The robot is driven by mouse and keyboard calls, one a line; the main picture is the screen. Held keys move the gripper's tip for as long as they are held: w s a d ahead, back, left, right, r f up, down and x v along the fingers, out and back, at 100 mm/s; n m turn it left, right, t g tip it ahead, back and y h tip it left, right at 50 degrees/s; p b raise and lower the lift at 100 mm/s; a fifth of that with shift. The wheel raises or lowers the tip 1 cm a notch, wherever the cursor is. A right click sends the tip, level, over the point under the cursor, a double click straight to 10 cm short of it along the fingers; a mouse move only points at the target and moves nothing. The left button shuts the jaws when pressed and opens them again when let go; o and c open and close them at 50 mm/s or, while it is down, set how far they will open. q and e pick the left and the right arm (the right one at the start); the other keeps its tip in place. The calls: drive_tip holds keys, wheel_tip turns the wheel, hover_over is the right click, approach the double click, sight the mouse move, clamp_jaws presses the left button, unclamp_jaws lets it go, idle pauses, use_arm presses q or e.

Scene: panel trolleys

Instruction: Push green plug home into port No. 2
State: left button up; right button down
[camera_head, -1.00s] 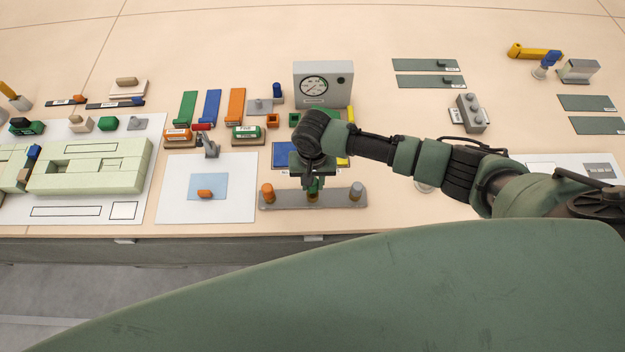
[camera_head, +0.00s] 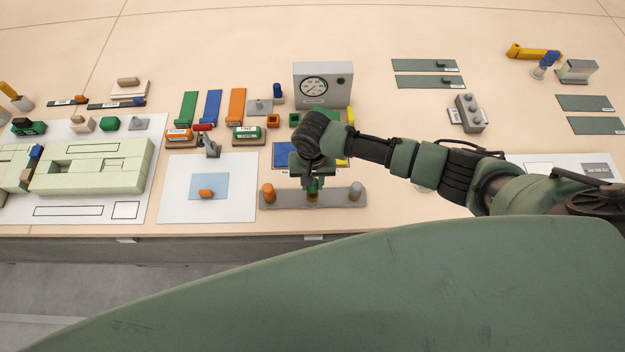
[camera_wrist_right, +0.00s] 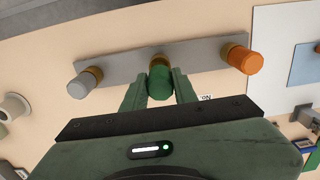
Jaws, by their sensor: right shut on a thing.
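The green plug (camera_wrist_right: 160,82) stands over the middle port of a grey port strip (camera_head: 335,197); it also shows in the head view (camera_head: 313,185). My right gripper (camera_wrist_right: 160,90) is shut on the green plug, with one finger on each side. A brass collar (camera_wrist_right: 158,60) of the middle port shows beside the plug. How deep the plug sits in it cannot be told. An orange plug (camera_head: 268,192) and a grey plug (camera_head: 355,190) stand in the end ports. My left gripper is not in view.
A gauge box (camera_head: 335,85) stands behind my right wrist. A white sheet with a blue patch (camera_head: 238,205) lies left of the strip. A pale green block fixture (camera_head: 95,178) stands further left. The table's front edge runs close to the strip.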

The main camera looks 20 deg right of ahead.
drive_tip(key=shift+f+b, duration=0.7)
drive_tip(key=shift+f, duration=0.9)
drive_tip(key=c, duration=1)
unclamp_jaws()
drive_tip(key=shift+c, duration=0.2)
wheel_tip(320, 180, up, 6)
drive_tip(key=p, duration=0.6)
drive_tip(key=shift+p, duration=0.3)
drive_tip(key=shift+r+p, duration=0.4)
drive_tip(key=shift+r, duration=0.6)
